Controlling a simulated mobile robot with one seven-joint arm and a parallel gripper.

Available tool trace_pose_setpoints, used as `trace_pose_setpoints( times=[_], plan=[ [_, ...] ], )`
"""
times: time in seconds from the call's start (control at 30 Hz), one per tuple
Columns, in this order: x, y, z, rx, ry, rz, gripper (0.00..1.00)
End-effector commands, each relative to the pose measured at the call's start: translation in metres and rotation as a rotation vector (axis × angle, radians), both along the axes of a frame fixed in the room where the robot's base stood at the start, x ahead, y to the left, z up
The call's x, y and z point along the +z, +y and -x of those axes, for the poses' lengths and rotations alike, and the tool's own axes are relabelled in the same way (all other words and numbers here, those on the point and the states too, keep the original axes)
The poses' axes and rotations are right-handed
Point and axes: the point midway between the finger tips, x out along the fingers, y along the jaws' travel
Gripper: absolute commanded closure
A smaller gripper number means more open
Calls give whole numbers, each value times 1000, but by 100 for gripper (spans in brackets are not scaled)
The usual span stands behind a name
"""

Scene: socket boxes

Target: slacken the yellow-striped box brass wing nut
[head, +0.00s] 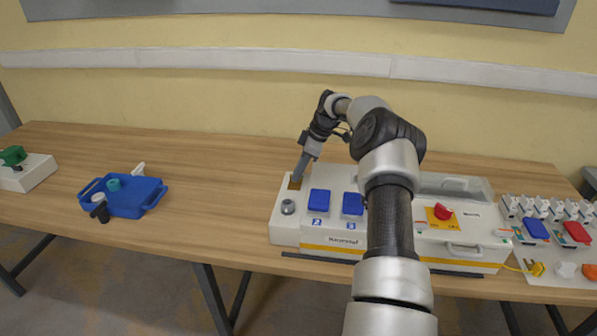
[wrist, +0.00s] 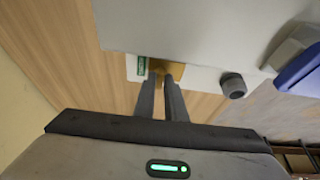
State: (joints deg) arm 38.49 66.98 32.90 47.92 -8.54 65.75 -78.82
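The yellow-striped box (head: 335,241) is pale grey with a yellow stripe along its lower front, and stands on the table's front half. A brass-coloured part (head: 295,184), seemingly the wing nut's place, is at its back left corner. In the wrist view the brass (wrist: 178,68) shows just beyond my fingertips; the wing shape is mostly hidden. My gripper (head: 297,177) reaches down to it from above. In the wrist view my gripper (wrist: 161,76) has its two fingers close together with a narrow gap. Whether they clasp the nut is hidden.
Blue covers (head: 319,200) and a red switch (head: 443,211) are to the right. A blue tray (head: 128,205) stands left, with clear table between.

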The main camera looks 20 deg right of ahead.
Motion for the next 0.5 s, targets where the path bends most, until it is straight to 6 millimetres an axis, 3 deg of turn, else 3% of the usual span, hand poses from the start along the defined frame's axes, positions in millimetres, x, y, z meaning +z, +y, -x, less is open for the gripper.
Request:
trace_pose_setpoints(
  times=[0.1, 0.5],
  plan=[
    [0, 0, 0, 0, 0, 0, 73],
    [9, -3, 1, -3, -2, 0, 73]
  ],
)
